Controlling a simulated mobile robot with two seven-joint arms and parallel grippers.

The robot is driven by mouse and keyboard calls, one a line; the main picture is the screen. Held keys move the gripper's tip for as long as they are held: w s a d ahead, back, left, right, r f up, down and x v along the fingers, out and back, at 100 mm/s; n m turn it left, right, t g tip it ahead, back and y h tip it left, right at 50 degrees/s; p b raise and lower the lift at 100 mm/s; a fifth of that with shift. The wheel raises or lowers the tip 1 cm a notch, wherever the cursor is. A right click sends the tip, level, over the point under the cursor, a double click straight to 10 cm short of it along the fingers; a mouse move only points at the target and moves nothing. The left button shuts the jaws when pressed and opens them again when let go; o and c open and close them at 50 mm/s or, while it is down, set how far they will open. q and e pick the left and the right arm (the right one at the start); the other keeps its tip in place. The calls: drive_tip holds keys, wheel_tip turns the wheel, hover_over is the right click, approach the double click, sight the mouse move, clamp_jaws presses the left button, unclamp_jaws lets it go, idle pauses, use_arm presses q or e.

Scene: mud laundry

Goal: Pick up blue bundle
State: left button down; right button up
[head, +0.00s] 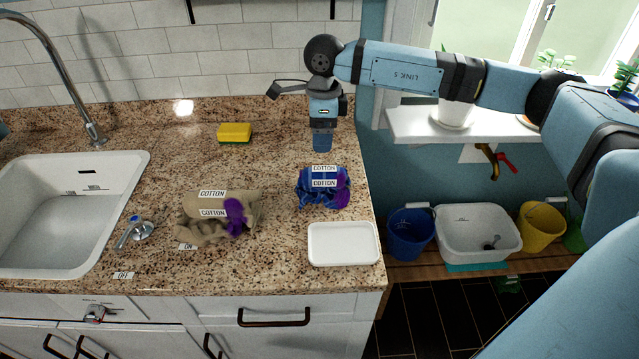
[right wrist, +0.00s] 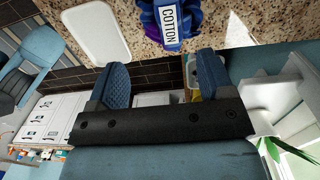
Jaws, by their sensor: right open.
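The blue bundle (head: 313,188) is crumpled cloth with purple parts and COTTON labels, lying on the granite counter near its right edge. It also shows at the top of the right wrist view (right wrist: 188,22), beyond the fingertips. My right gripper (head: 322,145) points down just behind and above the bundle in the head view, apart from it. Its two blue fingers stand apart and empty in the right wrist view (right wrist: 164,72). My left gripper is not in view.
A beige bundle (head: 210,222) with a purple patch lies to the left. A white tray (head: 343,244) sits in front of the blue bundle. A yellow sponge (head: 234,132), sink (head: 60,215) and small tap handle (head: 135,230) are further left. Right of the counter, tubs stand on a lower shelf.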

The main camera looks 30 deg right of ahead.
sight(327, 168)
drive_tip(key=f, duration=0.2)
drive_tip(key=d+f, duration=0.1)
drive_tip(key=f, duration=0.2)
drive_tip(key=f+p, duration=0.1)
drive_tip(key=f, duration=0.2)
drive_tip(key=shift+w+d, duration=0.1)
drive_tip(key=shift+d, duration=0.05)
drive_tip(key=f, duration=0.5)
drive_tip(key=shift+d+f+p, duration=0.1)
drive_tip(key=shift+d+p, duration=0.15)
drive_tip(key=shift+p, duration=0.15)
drive_tip(key=shift+c, duration=0.2)
drive_tip(key=c, duration=1)
